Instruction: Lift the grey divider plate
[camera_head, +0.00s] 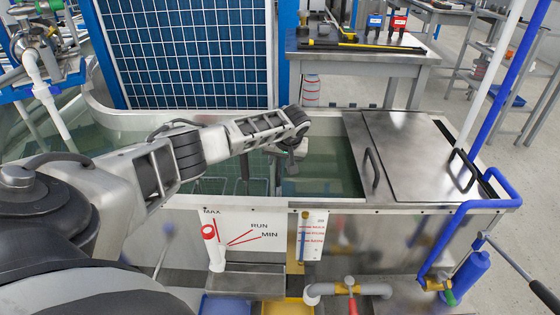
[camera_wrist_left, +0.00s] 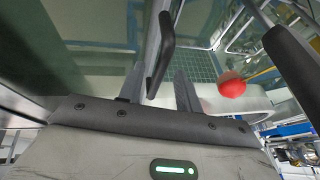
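My left gripper (camera_head: 289,165) reaches over the water tank (camera_head: 218,201) and points down, close to the water. In the left wrist view its two fingers (camera_wrist_left: 160,88) stand apart, with a clear gap between them. A black bar handle (camera_wrist_left: 166,45) shows just beyond the fingers, beside a thin grey upright edge. That edge may belong to the grey divider plate; I cannot tell for sure. In the head view the arm and gripper cover part of the tank, and I cannot clearly pick out the divider plate. My right gripper is not in view.
A steel lid (camera_head: 410,150) with black handles covers the tank's right side. A blue grid panel (camera_head: 190,50) stands behind the tank. A white MAX/RUN/MIN board (camera_head: 240,232) is on the front. Blue pipes (camera_head: 497,100) rise at the right. A red ball (camera_wrist_left: 232,85) shows in the wrist view.

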